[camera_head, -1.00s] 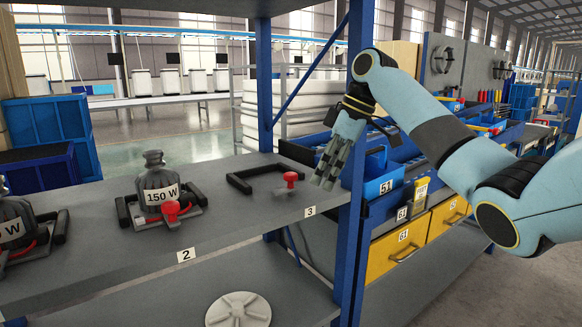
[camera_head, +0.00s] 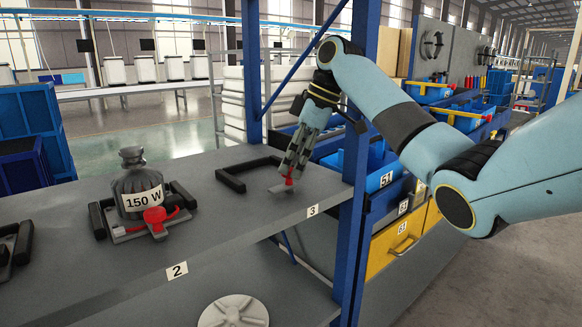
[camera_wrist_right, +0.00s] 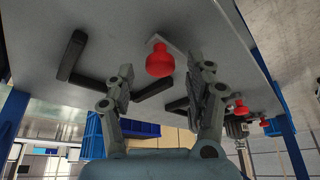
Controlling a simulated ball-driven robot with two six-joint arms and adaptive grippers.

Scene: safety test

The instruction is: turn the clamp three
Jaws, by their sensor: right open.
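Clamp three has a red knob (camera_head: 289,181) on a grey base and stands on the shelf (camera_head: 240,215) near label 3 (camera_head: 313,210). A black U-shaped frame (camera_head: 232,180) lies to its left. My right gripper (camera_head: 289,172) is over the clamp, its fingers pointing down and partly hiding the knob. In the right wrist view the red knob (camera_wrist_right: 160,60) shows in the gap between the two spread fingers (camera_wrist_right: 160,78). The fingers are open and hold nothing; whether one touches the knob I cannot tell. My left gripper is not in view.
A 150 W weight (camera_head: 138,190) sits in another frame with a red-knobbed clamp (camera_head: 155,216), above label 2 (camera_head: 177,270). A blue shelf post (camera_head: 358,150) stands just right of my gripper. Blue bins (camera_head: 375,180) lie beyond it.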

